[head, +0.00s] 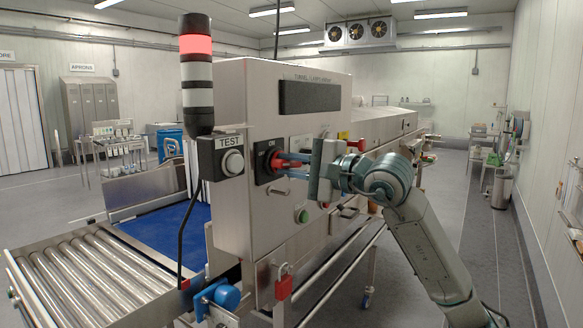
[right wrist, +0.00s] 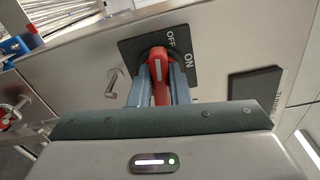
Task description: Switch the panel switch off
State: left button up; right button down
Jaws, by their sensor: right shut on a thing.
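The panel switch is a red rotary handle (right wrist: 158,75) on a black plate (head: 262,166) marked OFF and ON, on the front of the steel machine cabinet. My right gripper (head: 279,163) reaches it from the right. In the right wrist view its two blue-grey fingers (right wrist: 158,88) stand on either side of the red handle and are shut on it. OFF shows above the handle and ON to its upper right in that view. The fingers partly hide the handle, and I cannot tell for certain which mark it points to. My left gripper is not in view.
A TEST button box (head: 226,158) and a signal tower (head: 197,75) with its red lamp lit are left of the switch. A roller conveyor (head: 80,280) fills the lower left.

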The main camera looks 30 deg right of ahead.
jog(key=shift+f+n, duration=0.15)
jog(key=shift+n, duration=0.75)
jog(key=c, duration=1.4)
grip_release()
jog(key=shift+o, duration=0.2)
jog(key=shift+s+b, duration=0.15)
jog(key=shift+b, duration=0.15)
